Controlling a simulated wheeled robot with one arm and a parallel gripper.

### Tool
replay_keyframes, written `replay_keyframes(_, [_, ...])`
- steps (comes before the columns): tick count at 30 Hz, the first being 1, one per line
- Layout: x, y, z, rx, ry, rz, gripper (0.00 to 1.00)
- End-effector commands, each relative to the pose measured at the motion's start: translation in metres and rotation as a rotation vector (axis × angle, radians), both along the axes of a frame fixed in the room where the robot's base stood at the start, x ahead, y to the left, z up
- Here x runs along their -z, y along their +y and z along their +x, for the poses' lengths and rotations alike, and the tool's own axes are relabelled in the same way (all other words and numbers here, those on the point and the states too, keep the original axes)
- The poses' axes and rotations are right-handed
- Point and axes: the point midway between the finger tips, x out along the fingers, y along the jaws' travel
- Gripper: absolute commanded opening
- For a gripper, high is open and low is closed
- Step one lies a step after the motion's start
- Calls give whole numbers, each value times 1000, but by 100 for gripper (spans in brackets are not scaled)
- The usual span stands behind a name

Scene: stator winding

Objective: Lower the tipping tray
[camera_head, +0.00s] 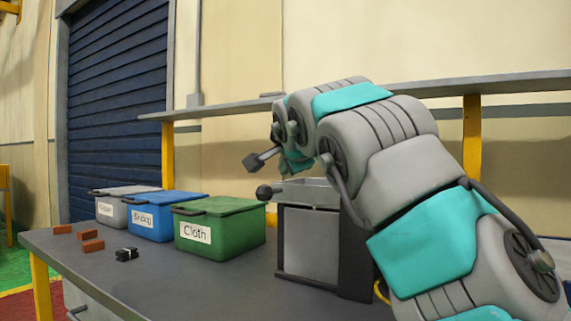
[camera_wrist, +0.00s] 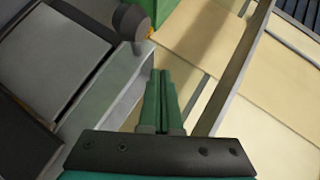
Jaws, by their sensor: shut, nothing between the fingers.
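The tipping tray (camera_head: 312,193) is a grey metal tray on top of a dark-framed stand with a light front panel (camera_head: 312,243). A round dark knob (camera_head: 264,192) sticks out at its left end. In the wrist view, the tray's grey wall (camera_wrist: 108,88) runs diagonally at left, and the knob (camera_wrist: 131,22) stands near its upper end. My gripper (camera_wrist: 161,76) is shut and empty, its green fingers just right of the tray wall and below the knob in the picture. Contact with the tray cannot be told. In the head view my arm covers part of the stand and tray.
Three lidded bins stand left of the stand: grey (camera_head: 112,207), blue (camera_head: 152,220) and green (camera_head: 212,229) labelled Cloth. Several red bricks (camera_head: 90,240) and a small black item (camera_head: 127,254) lie on the dark table (camera_head: 215,290). A grey shelf rail (camera_head: 440,85) runs behind.

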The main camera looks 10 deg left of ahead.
Motion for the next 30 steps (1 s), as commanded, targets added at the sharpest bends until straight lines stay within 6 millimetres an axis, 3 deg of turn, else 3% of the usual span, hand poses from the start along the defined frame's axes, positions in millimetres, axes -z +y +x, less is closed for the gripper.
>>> replay_keyframes(30, [27,9,4,0,33,-92,0])
